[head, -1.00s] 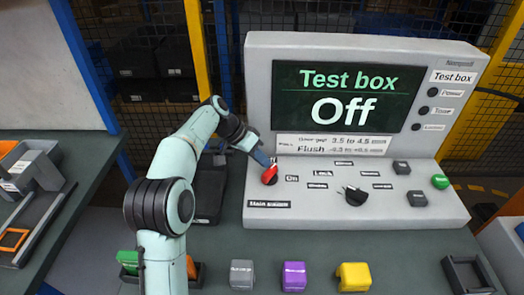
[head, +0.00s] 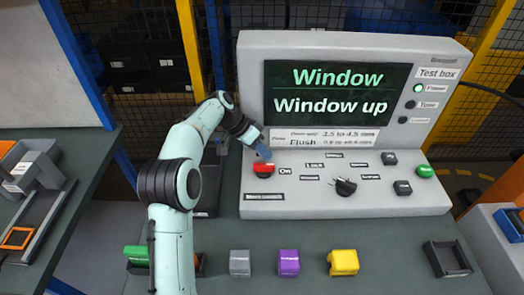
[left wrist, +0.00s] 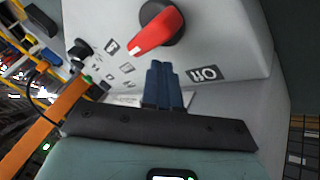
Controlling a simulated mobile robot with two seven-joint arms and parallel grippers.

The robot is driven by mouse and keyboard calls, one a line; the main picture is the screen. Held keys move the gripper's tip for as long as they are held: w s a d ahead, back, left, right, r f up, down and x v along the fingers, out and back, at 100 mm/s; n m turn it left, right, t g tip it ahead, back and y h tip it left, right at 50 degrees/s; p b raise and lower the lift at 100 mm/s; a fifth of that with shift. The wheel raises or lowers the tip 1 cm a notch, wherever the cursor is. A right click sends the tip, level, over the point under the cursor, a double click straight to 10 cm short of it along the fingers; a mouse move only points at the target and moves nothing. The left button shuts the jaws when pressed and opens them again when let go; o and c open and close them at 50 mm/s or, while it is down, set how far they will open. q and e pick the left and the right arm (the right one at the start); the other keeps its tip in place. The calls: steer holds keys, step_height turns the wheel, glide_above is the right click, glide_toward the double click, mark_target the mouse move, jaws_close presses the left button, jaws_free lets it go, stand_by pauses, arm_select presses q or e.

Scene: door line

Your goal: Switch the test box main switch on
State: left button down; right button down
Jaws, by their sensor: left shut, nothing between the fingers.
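The grey test box (head: 228,205) stands at the back of the table. Its screen (head: 335,95) reads "Window" and "Window up", and the power lamp (head: 418,88) glows green. The red main switch (head: 264,169) sits at the left of its panel, beside the "On" label (head: 285,170). In the left wrist view the red handle (left wrist: 158,32) on its dark base shows clearly. My left gripper (head: 264,153) is shut and empty just behind the switch. Its blue fingertips (left wrist: 163,70) appear close to the handle; I cannot tell whether they touch. My right gripper is out of view.
A black selector knob (head: 346,187), dark buttons and a green button (head: 425,171) sit on the panel. Grey (head: 240,263), purple (head: 289,262) and yellow (head: 343,262) blocks stand in front. An empty dark tray (head: 447,259) lies at the right.

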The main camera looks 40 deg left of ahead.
arm_select(q)
steer(key=shift+w+d, duration=0.3)
steer(key=shift+d, duration=0.1)
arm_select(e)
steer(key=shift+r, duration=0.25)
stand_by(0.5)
